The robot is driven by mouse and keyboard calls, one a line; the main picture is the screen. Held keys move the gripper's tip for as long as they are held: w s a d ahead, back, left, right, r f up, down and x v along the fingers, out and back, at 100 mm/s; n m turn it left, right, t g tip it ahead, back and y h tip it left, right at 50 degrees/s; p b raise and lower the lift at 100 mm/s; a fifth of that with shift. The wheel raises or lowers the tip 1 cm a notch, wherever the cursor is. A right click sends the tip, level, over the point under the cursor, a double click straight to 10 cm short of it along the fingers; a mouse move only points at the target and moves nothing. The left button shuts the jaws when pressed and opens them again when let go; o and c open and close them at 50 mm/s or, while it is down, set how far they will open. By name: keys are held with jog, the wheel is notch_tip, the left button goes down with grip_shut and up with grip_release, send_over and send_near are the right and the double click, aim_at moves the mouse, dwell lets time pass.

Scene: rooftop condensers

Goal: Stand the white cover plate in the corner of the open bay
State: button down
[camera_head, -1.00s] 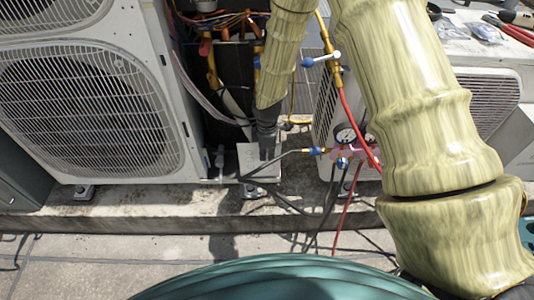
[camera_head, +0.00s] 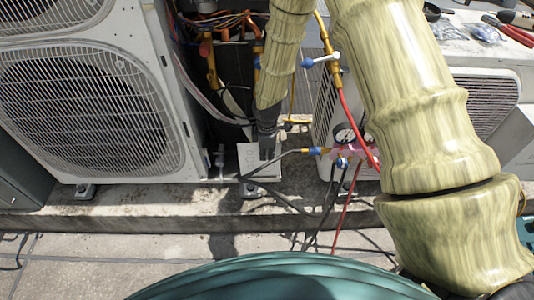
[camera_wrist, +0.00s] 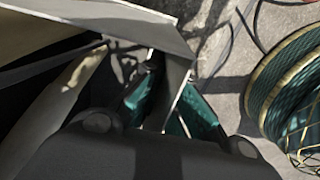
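The white cover plate (camera_head: 258,172) is at the lower front of the open bay, beside the right edge of the large condenser. My gripper (camera_head: 267,153) points down at its upper part, and the dark fingers overlap it. In the wrist view, the teal-padded fingers of my gripper (camera_wrist: 168,108) stand either side of a thin grey-white plate (camera_wrist: 177,88) and seem closed on it. The open bay (camera_head: 228,85) shows dark insides, copper pipes and wires. The plate's lower edge is partly crossed by hoses, so I cannot tell whether it touches the base.
The large condenser (camera_head: 90,100) stands left. A gauge manifold (camera_head: 345,150) with red, dark and yellow hoses hangs right of the plate. A second unit (camera_head: 485,100) carries tools. Hoses cross the concrete ledge (camera_head: 150,205). The paving in front is mostly clear.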

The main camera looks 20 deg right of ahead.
dwell(0.3)
jog(key=c, duration=1.6)
grip_release()
jog(key=shift+o, duration=0.2)
jog(key=shift+r, duration=0.1)
notch_tip(320, 180, up, 10)
jog(key=p, duration=1)
jog(key=shift+s, duration=0.15)
jog(key=shift+r, duration=0.2)
dwell(0.4)
jog(key=s+a+p, duration=0.2)
jog(key=s+a, duration=0.1)
jog(key=s, duration=0.8)
jog(key=shift+s+a, duration=0.2)
jog(key=shift+s, duration=0.05)
dwell(0.8)
dwell(0.5)
